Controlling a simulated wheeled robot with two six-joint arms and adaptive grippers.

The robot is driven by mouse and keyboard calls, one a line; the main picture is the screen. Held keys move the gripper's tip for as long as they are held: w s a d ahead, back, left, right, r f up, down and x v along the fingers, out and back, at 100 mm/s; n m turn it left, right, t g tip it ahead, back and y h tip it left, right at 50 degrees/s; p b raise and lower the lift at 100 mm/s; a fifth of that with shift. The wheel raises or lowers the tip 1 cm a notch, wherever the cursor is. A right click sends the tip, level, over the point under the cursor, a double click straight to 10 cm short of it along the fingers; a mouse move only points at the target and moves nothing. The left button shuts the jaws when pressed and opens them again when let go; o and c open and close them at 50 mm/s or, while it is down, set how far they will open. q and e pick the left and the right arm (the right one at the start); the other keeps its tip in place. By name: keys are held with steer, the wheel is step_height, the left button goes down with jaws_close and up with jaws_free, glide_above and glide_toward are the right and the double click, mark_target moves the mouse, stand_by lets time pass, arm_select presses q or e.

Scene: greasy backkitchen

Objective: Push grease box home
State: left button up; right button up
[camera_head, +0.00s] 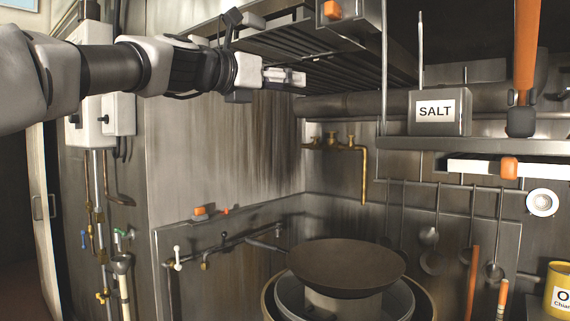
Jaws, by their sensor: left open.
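My left gripper (285,77) reaches in from the left at upper height. It is open, seen from the side, with nothing visible between its fingers. It is in front of the slatted hood filters (335,52). I cannot tell for sure which part is the grease box, or whether the gripper touches anything.
A wok (347,268) stands on the burner below. A SALT box (439,112) sits on the right shelf (400,144), with ladles hanging under it. A white wall box (92,121) is at the left. The space above the wok is clear.

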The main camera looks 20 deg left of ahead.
arm_select(q)
steer(key=w+f+m+g+h+b, duration=0.1)
steer(key=w+f+h+b, duration=0.1)
steer(key=f, duration=1.2)
steer(key=shift+w+a+f+m+b, duration=0.3)
steer(key=shift+w+b, duration=0.45)
steer(key=shift+w, duration=0.2)
steer(key=shift+s+r, duration=0.1)
